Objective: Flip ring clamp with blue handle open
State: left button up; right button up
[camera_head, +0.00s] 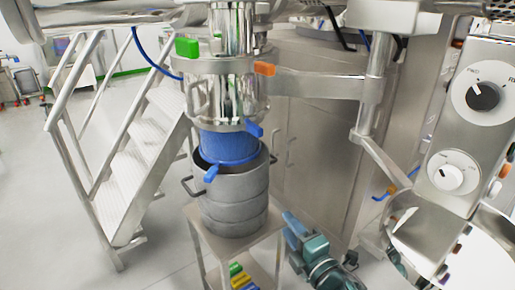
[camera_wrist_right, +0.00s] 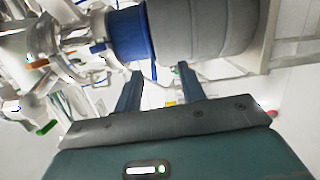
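The ring clamp with blue handle (camera_head: 254,129) sits at the bottom rim of the polished steel vessel (camera_head: 240,98), its blue handle sticking out to the right. Below it a blue sleeve (camera_head: 228,146) runs into a grey drum (camera_head: 234,205). A second blue tab (camera_head: 211,173) sticks out at the drum's rim. My right gripper (camera_head: 292,226) is low, right of the drum and below the clamp. In the right wrist view its two fingers (camera_wrist_right: 160,72) are apart with nothing held; the blue sleeve (camera_wrist_right: 131,34) and drum (camera_wrist_right: 200,30) lie beyond them. My left gripper is not visible.
The drum stands on a steel stand (camera_head: 270,222). A green handle (camera_head: 187,47) and an orange handle (camera_head: 264,69) sit higher on the vessel. Steel stairs (camera_head: 135,140) stand left, a steel cabinet (camera_head: 325,140) behind, and a panel with dials (camera_head: 482,96) right. Floor is open at left.

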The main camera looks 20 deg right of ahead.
jog(key=w+d+r+n+t+y+b, duration=0.1)
jog(key=w+r+n+t+y+b, duration=0.15)
jog(key=w+r+n, duration=0.65)
jog(key=n+y+b, duration=0.2)
jog(key=n, duration=0.9)
send_near(261, 135)
jog(key=shift+t, duration=0.35)
jog(key=x, duration=0.3)
jog(key=p+x, duration=0.1)
jog(key=x, duration=0.3)
jog(key=p+x, duration=0.1)
jog(key=x, duration=0.2)
jog(key=shift+w+a+f, duration=0.15)
jog(key=shift+w+f, duration=0.05)
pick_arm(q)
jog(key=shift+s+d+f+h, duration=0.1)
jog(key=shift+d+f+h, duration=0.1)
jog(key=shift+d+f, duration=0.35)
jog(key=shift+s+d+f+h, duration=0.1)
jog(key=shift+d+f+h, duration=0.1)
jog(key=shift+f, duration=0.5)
pick_arm(e)
jog(key=shift+w+a+r, duration=0.15)
jog(key=shift+w, duration=0.25)
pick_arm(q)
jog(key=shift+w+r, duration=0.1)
pick_arm(e)
grip_shut()
